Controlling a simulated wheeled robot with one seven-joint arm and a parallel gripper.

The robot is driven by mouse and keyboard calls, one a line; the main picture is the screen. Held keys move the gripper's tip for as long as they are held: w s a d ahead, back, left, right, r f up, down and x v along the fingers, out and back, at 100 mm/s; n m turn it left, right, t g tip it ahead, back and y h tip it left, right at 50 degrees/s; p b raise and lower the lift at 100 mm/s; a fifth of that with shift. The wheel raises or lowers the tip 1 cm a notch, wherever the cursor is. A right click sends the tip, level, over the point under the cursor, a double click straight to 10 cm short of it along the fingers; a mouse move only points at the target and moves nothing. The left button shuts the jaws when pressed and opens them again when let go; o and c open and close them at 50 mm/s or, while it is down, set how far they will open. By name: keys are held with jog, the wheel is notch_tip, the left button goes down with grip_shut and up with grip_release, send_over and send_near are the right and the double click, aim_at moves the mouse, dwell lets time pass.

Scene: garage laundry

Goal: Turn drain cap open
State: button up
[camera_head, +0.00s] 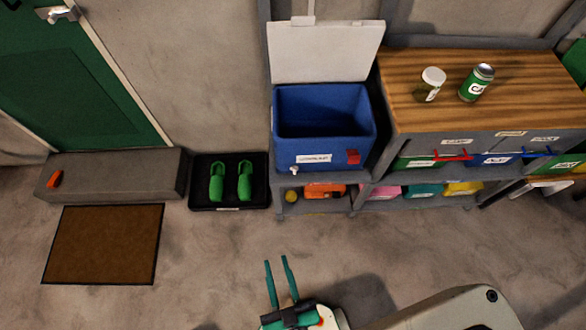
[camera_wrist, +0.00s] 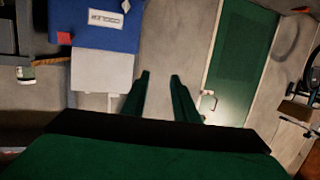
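The blue cooler (camera_head: 325,152) stands on a low shelf with its white lid (camera_head: 325,52) raised. A small white drain cap (camera_head: 294,170) sits low on its front, at the left corner. My gripper (camera_head: 276,260) is open and empty, with two green fingers, well in front of and below the cooler. In the wrist view, the scene looks upside down, with the cooler (camera_wrist: 108,38) at the upper left. The drain cap (camera_wrist: 126,6) shows at the top edge there, and the open fingers (camera_wrist: 159,75) point at bare wall, apart from the cooler. The cap's turn position is too small to tell.
A black tray (camera_head: 229,204) with green clogs lies left of the cooler. A wooden-topped bench (camera_head: 480,70) with a jar and a can stands at the right. A step (camera_head: 110,176) and brown mat (camera_head: 103,244) are at the left. The floor before the cooler is clear.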

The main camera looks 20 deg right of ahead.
jog(key=w+d+f+m+t+h, duration=0.15)
jog(key=w+d+f, duration=0.35)
jog(key=w+f, duration=0.7)
jog(key=w+d+f+h, duration=0.1)
jog(key=w+d+f, duration=0.1)
jog(key=w, duration=0.5)
jog(key=w+d+f+m+h, duration=0.1)
jog(key=w+d+f, duration=0.2)
jog(key=w+d, duration=0.2)
jog(key=w+d+f+h, duration=0.1)
jog(key=w+d, duration=0.3)
jog(key=w, duration=0.5)
jog(key=shift+w+f, duration=0.2)
jog(key=shift+f, duration=0.7)
grip_shut()
